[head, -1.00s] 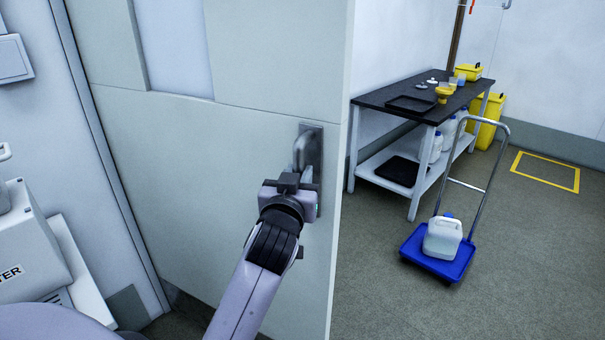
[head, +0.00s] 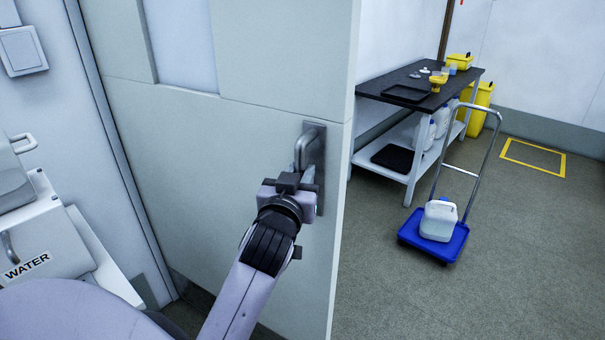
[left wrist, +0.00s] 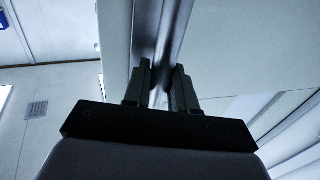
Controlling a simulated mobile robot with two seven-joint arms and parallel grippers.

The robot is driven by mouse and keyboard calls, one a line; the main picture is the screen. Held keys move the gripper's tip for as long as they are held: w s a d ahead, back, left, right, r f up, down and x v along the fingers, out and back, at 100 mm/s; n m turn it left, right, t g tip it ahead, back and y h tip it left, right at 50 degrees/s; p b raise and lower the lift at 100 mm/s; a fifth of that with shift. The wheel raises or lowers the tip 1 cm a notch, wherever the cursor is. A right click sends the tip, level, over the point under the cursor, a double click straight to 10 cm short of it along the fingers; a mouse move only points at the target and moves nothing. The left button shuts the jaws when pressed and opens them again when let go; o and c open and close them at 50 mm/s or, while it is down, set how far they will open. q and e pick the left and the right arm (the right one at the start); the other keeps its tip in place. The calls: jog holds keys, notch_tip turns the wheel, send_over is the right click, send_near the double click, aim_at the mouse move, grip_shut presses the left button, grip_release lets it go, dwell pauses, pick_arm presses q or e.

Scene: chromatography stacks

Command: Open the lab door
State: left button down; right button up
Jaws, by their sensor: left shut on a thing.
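The lab door (head: 220,150) is a pale grey panel with a narrow window, and it stands partly open, with the room beyond showing past its right edge. Its metal handle (head: 303,150) is on a dark plate near that edge. My left gripper (head: 300,178) is at the lower part of the handle, shut on it. In the left wrist view the two dark fingers (left wrist: 162,88) sit either side of the metal handle bar (left wrist: 165,35). The exact contact is partly hidden by the gripper body. My right gripper is not in view.
Beyond the door, a blue trolley (head: 408,238) with a white jug (head: 439,220) stands on the floor, near a black-topped bench (head: 375,87). A unit labelled WATER (head: 28,265) is at the lower left. Open floor (head: 520,260) lies right of the trolley.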

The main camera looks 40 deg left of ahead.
pick_arm(q)
jog(key=shift+s+a+r, duration=0.1)
jog(key=shift+a, duration=0.1)
jog(key=c, duration=1)
grip_release()
jog(key=shift+a, duration=0.1)
